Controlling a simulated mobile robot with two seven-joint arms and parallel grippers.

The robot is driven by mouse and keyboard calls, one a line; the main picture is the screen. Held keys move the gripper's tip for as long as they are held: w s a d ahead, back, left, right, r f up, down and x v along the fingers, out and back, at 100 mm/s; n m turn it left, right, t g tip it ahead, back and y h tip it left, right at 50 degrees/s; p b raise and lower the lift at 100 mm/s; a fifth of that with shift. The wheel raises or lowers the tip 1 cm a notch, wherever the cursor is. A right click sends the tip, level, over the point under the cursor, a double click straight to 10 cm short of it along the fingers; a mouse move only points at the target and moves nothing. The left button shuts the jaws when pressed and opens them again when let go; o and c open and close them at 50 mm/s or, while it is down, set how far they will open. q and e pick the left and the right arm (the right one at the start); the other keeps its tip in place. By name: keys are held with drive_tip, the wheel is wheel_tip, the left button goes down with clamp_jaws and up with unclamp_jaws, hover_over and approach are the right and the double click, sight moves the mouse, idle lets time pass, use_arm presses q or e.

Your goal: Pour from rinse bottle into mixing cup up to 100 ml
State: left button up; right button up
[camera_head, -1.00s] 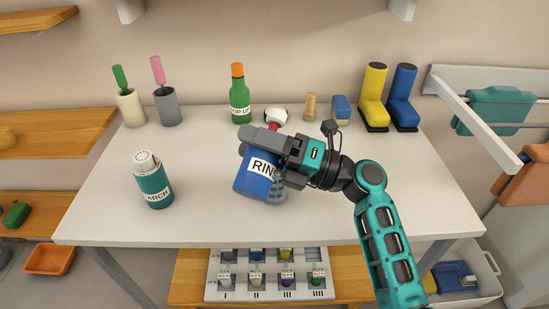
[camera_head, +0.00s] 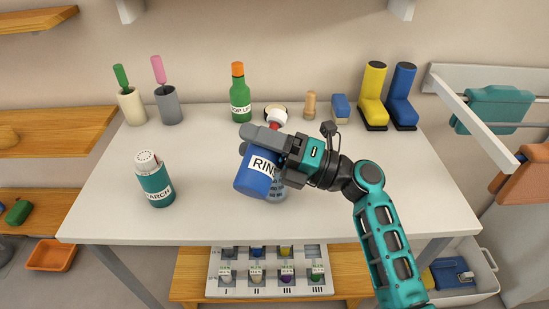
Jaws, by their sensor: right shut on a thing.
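The blue rinse bottle (camera_head: 256,178), with a label starting "RIN", is held above the table in my right gripper (camera_head: 268,142). The gripper is shut on its upper part. The bottle leans a little, with its red neck and white top (camera_head: 277,119) toward the back right. My left gripper is out of view.
A teal shaker (camera_head: 154,183) stands at the left front. A green bottle (camera_head: 240,101), a wooden peg (camera_head: 309,106), a blue block (camera_head: 340,108) and yellow and blue boot-shaped objects (camera_head: 374,92) line the back. The table's (camera_head: 120,220) front left and right front are clear.

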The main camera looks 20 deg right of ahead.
drive_tip(key=shift+r+m, duration=0.15)
drive_tip(key=shift+m, duration=0.45)
idle(0.9)
drive_tip(key=shift+r, duration=0.1)
